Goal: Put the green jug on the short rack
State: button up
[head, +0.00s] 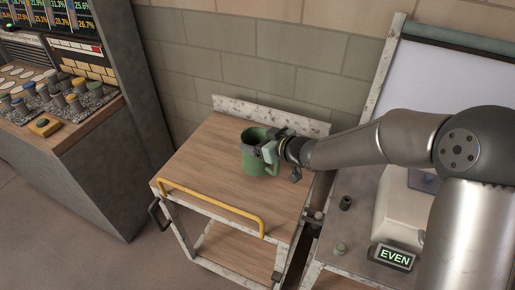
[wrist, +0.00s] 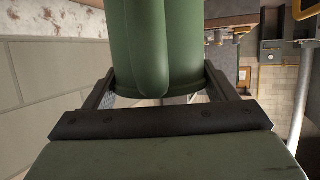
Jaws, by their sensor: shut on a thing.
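The green jug (head: 251,160) is over the wooden top of the short rack (head: 205,160), towards its back right. My gripper (head: 268,151) reaches in from the right and is shut on the jug. The jug looks upright; I cannot tell whether its base touches the top. In the wrist view the green jug (wrist: 138,42) fills the upper middle, with one finger of my gripper (wrist: 160,88) on each side of it. The jug's right side is partly hidden by the gripper in the head view.
A yellow rail (head: 212,205) runs along the rack's front edge, and a pale speckled board (head: 270,115) stands along its back. A bench with an "EVEN" display (head: 393,257) is at the right. A counter with small jars (head: 70,98) is at the left. The rack's left top is clear.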

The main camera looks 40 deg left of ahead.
jog(key=f, duration=0.2)
jog(key=shift+a+f, duration=0.3)
jog(key=shift+a, duration=0.1)
jog(key=shift+f, duration=0.5)
jog(key=shift+f, duration=0.2)
jog(key=o, duration=1.7)
jog(key=shift+r, duration=0.2)
jog(key=v, duration=1.2)
jog(key=shift+d, duration=0.1)
